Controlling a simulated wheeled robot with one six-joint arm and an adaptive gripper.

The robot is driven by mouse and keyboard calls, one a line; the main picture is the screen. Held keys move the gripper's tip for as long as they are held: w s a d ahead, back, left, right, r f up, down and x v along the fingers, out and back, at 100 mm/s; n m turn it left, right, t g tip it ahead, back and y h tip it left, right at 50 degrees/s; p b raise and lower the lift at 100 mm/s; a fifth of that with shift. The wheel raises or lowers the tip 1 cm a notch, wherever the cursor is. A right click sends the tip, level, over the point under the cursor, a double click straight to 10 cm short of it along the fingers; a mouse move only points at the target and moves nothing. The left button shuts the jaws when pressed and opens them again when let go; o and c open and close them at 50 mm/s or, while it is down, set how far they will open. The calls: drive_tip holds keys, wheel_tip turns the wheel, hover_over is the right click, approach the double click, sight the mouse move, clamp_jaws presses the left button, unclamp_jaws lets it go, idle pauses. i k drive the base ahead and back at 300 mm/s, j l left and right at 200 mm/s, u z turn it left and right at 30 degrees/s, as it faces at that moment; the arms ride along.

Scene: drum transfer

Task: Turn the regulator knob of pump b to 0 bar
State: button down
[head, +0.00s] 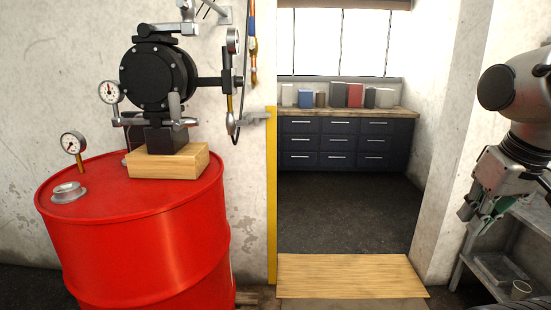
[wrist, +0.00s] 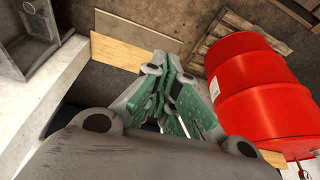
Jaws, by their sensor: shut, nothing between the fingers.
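A black pump (head: 158,75) sits on a wooden block (head: 168,162) on top of a red drum (head: 140,240), at the left of the head view. Gauges with white dials (head: 109,92) are fitted at its sides, with grey fittings and hoses on its right. I cannot tell which part is the regulator knob or whether this is pump b. My gripper (head: 475,215) hangs at the right of the head view, far from the pump. It is shut and empty. In the wrist view its green-padded fingers (wrist: 178,105) point down towards the floor, with the red drum (wrist: 250,85) to the right.
A yellow post (head: 271,190) edges a doorway, with a wooden board (head: 350,275) on its floor. Dark drawers (head: 347,145) stand in the room behind. A grey shelf (head: 500,260) stands right, near my arm. A pallet (wrist: 220,35) lies by the drum.

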sight(239, 81)
drive_tip(key=i+l+u, duration=0.2)
drive_tip(key=i+u, duration=0.25)
drive_tip(key=i+l+u, duration=0.25)
drive_tip(key=u, duration=0.25)
